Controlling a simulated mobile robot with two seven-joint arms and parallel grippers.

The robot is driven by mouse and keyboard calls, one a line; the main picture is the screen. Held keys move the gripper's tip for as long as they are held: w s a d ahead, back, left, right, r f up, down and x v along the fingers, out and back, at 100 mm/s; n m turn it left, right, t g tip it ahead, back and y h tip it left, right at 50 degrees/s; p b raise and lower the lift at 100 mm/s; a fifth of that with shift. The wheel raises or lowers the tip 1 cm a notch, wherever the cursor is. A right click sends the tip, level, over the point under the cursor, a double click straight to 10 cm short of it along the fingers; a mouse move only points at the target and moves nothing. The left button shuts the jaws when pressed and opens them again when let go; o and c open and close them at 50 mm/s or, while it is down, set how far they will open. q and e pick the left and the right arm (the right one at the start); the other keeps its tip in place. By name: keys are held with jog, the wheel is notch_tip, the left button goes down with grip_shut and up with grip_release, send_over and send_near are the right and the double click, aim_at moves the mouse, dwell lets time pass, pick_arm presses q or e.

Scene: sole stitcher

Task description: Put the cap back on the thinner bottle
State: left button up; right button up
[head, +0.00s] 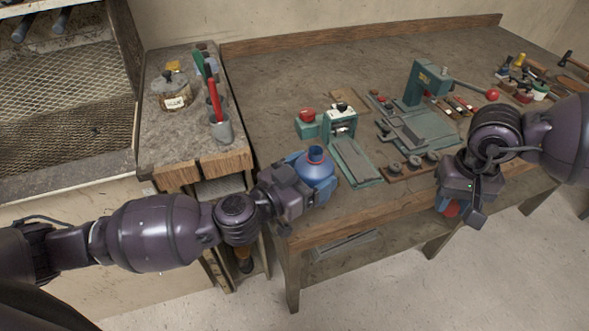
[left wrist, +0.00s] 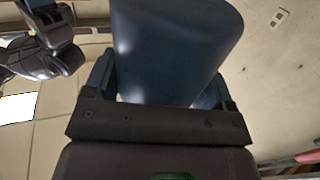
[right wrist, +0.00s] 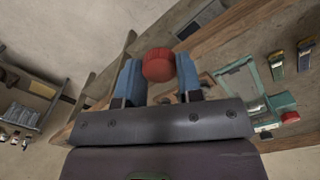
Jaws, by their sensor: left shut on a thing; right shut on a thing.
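The thinner bottle (head: 317,170) is blue, with a red ring at its neck and a bare, open-looking blue mouth. My left gripper (head: 305,190) is shut on its body near the front left edge of the bench; the bottle looks roughly upright. The bottle's blue body (left wrist: 175,50) fills the middle of the left wrist view, between the fingers. My right gripper (head: 462,202) is shut on the red cap (right wrist: 158,65), which sits between its blue fingertips. The cap also shows partly below the gripper in the head view (head: 451,209), well to the right of the bottle.
A green press (head: 428,82) with a red knob stands on the bench. A green roller device (head: 341,122) and a wooden strip of round parts (head: 412,163) are behind the grippers. A grey cup (head: 221,129) with tools stands on the left side table. Space between the grippers is free.

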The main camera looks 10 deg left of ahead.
pick_arm(q)
jog(key=shift+d, duration=0.25)
pick_arm(e)
jog(key=shift+w+a+r, duration=0.1)
jog(key=shift+a+r, duration=0.15)
jog(key=shift+a, duration=0.05)
pick_arm(q)
jog(key=shift+a, duration=0.1)
pick_arm(e)
jog(key=a+r+m, duration=0.2)
jog(key=a+r, duration=0.5)
jog(key=a, duration=0.5)
jog(key=a+r+m, duration=0.3)
jog(key=a+r, duration=0.5)
jog(key=a, duration=0.5)
jog(key=shift+w+a, duration=0.15)
jog(key=shift+w, duration=0.2)
